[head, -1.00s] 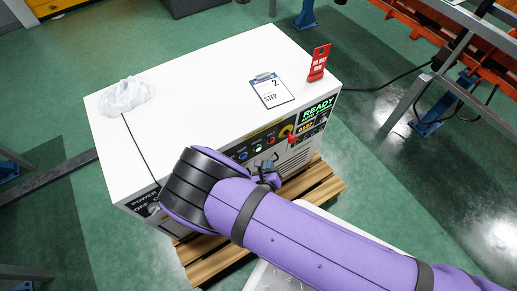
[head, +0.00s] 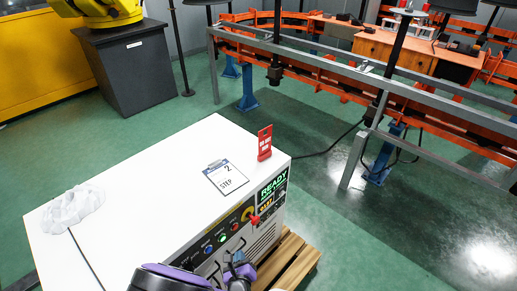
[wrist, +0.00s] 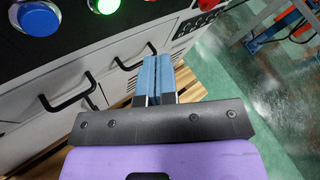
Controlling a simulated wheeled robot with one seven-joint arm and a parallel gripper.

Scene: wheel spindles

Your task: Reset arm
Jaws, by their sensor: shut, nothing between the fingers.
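My purple arm shows at the bottom of the head view, in front of the white cabinet (head: 130,200). My gripper (wrist: 158,60) is shut, its two blue fingers together with nothing between them. In the wrist view it points at the cabinet's front, close to a black handle (wrist: 130,55), and I cannot tell whether it touches. A second black handle (wrist: 68,92) is to its left. A blue button (wrist: 42,22) and a green button (wrist: 105,5) are above. In the head view the gripper (head: 240,268) is small and partly cut off at the bottom.
On the cabinet top are a clipboard marked STEP 2 (head: 226,178), a red sign (head: 264,143) and a crumpled white cloth (head: 72,208). A wooden pallet (head: 290,262) is under the cabinet. Orange and grey rails (head: 330,75) stand behind. Green floor is open at the right.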

